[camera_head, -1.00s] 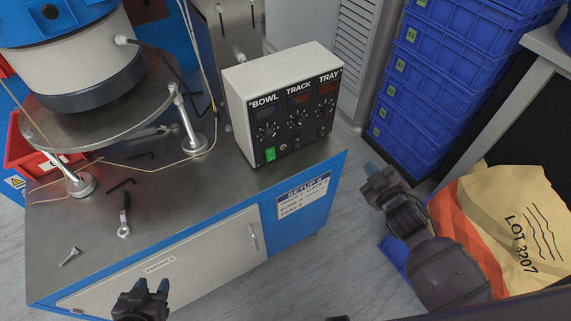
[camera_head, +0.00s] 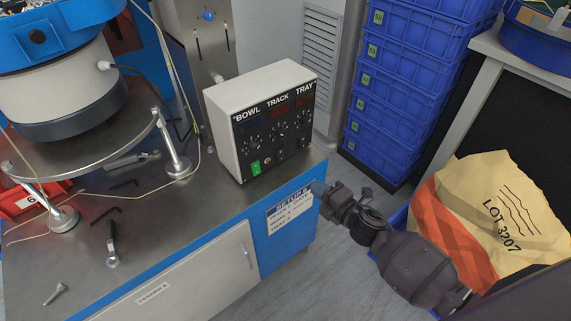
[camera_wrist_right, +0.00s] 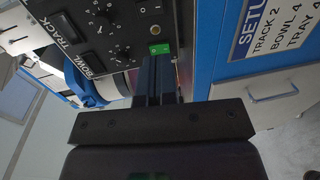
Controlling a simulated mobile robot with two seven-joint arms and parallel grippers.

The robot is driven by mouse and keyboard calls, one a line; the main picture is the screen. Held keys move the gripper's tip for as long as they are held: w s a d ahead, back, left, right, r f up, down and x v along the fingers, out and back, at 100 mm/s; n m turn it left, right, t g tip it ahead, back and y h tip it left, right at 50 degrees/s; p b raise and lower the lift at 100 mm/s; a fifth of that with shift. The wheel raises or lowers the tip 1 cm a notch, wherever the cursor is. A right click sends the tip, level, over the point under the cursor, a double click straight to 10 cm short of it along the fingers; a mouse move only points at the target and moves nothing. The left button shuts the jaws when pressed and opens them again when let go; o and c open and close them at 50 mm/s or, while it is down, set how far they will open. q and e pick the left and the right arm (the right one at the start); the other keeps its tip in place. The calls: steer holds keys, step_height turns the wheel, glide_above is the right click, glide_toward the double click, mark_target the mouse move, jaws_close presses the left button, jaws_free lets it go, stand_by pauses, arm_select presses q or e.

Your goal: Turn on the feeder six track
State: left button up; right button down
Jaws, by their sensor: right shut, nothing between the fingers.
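The feeder control box (camera_head: 222,140) stands on the metal bench top, its black panel labelled BOWL, TRACK and TRAY. The TRACK column (camera_head: 279,128) is in the middle, with a dark display and knobs. A green rocker switch (camera_head: 255,168) sits at the panel's lower left; it also shows in the right wrist view (camera_wrist_right: 159,49). A label (camera_wrist_right: 275,28) on the blue bench front reads TRACK 2, BOWL 4, TRAY 4. My right gripper (camera_head: 318,187) is shut and empty, right of and below the box, apart from it. My left gripper is out of view.
The bowl feeder (camera_head: 65,90) stands at the left on a round plate with metal legs. Blue crates (camera_head: 400,90) are stacked behind; a LOT 3207 sack (camera_head: 500,215) is at the right.

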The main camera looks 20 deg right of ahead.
mark_target(282, 160)
steer(key=b+x, duration=0.2)
steer(key=x, duration=1)
steer(key=shift+w+a+f, duration=0.15)
steer(key=shift+w+f, duration=0.05)
steer(key=shift+w, duration=0.05)
steer(key=shift+w+a, duration=0.15)
steer(key=shift+w, duration=0.35)
steer(key=shift+w+r, duration=0.1)
steer(key=shift+w, duration=0.1)
